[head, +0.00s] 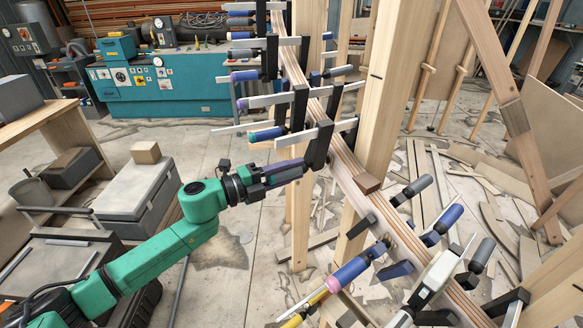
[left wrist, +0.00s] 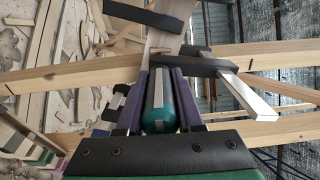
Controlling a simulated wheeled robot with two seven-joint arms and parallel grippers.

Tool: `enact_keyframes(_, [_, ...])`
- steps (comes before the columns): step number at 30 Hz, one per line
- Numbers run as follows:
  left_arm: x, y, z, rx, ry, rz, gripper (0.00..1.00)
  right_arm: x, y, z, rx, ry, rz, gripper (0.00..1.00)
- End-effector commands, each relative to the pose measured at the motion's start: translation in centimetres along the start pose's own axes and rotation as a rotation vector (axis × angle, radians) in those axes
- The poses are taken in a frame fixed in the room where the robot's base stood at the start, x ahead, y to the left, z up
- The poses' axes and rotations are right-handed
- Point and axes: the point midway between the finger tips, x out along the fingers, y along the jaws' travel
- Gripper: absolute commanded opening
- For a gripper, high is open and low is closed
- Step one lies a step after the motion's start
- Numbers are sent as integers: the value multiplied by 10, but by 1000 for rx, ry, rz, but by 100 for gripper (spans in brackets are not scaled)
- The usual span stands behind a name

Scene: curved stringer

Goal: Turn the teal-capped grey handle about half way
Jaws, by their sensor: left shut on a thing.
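My left gripper (head: 290,172) reaches in from the left to a clamp on the curved wooden stringer (head: 345,165). Its purple fingers are shut around a handle, which they hide almost wholly in the head view. In the left wrist view the handle (left wrist: 159,100) lies between the two fingers of the left gripper (left wrist: 162,85). Its rounded teal end faces the camera, with a pale grey stripe along it. A black clamp jaw and a pale bar (left wrist: 245,95) are just beyond the fingers. My right gripper is not in view.
Several other clamps with blue, purple and dark handles (head: 266,134) line the stringer close above my gripper. More clamps (head: 350,268) sit lower right. A wooden post (head: 378,110) stands behind. The floor left of the stringer is fairly open, with a grey case (head: 135,200) beside my arm.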

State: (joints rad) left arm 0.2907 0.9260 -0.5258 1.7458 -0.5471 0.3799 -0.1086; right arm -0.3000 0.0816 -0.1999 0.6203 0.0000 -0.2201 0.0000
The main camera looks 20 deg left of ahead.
Motion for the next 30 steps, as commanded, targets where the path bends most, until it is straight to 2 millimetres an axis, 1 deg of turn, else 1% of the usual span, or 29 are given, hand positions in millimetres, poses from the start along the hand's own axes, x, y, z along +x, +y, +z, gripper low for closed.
enact_keyframes(14, [0, 0, 0, -18, -1, -1, 0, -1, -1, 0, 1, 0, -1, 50])
enact_keyframes(15, [0, 0, 0, -18, -2, -1, 39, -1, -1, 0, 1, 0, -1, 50])
enact_keyframes(17, [0, 0, 0, -18, -1, -1, 62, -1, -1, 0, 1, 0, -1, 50])
enact_keyframes(18, [0, 0, 0, -17, -1, -1, 66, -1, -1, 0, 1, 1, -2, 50])
enact_keyframes(26, [0, 0, 0, -17, -1, 0, 66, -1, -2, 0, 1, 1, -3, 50])
enact_keyframes(28, [-3, 2, 0, -18, -1, 0, 66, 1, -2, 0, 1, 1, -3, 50])
enact_keyframes(30, [-9, 4, 1, -17, -3, 2, 66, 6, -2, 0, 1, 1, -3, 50])
